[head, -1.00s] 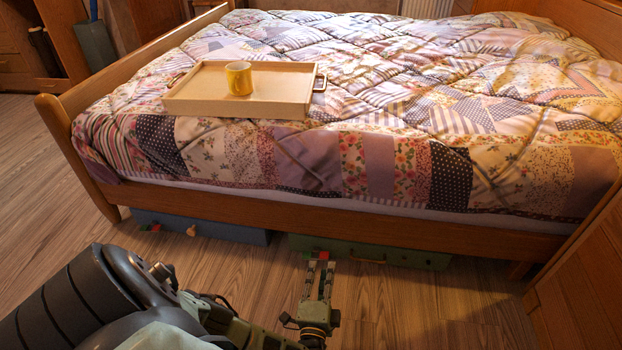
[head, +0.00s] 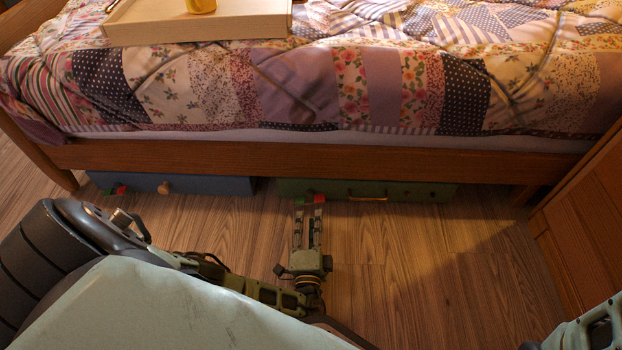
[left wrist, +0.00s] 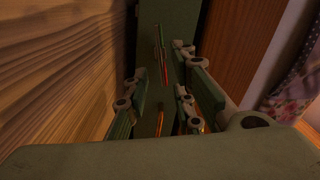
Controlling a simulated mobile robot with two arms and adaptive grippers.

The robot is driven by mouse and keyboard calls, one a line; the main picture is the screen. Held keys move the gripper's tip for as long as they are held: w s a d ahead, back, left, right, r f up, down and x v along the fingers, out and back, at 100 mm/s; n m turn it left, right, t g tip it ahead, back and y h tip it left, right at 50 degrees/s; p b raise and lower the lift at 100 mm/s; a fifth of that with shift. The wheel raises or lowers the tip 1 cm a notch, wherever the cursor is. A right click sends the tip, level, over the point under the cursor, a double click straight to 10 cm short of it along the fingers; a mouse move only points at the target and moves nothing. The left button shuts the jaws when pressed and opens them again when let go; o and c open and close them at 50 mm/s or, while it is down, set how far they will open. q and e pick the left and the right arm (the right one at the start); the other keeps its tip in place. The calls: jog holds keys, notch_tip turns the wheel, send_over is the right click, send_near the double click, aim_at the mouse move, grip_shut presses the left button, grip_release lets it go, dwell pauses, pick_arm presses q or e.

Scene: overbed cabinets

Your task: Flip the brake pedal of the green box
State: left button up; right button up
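The green box (head: 415,191) lies under the bed, its front showing below the bed rail. A small red brake pedal (head: 319,198) with a green part beside it sits near the left end of its front. My left gripper (head: 309,212) points at this end, its fingers apart and their tips just at the pedal. In the left wrist view the gripper (left wrist: 165,88) is open, with the green box (left wrist: 155,25) ahead and thin red and green pieces (left wrist: 163,65) between the fingers. Contact cannot be told. My right gripper is not in view.
A blue box (head: 215,185) with a knob and a red-green piece lies under the bed to the left. The bed rail (head: 330,160) hangs low over both boxes. A wooden cabinet (head: 585,220) stands at the right. The floor (head: 420,255) in front is clear.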

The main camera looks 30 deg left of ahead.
aim_at(312, 200)
pick_arm(q)
jog(key=b+x, duration=0.2)
jog(key=x, duration=0.5)
jog(key=shift+w+a+b, duration=0.2)
jog(key=shift+w+b, duration=0.1)
jog(key=shift+b, duration=0.05)
jog(key=shift+c, duration=0.5)
grip_shut()
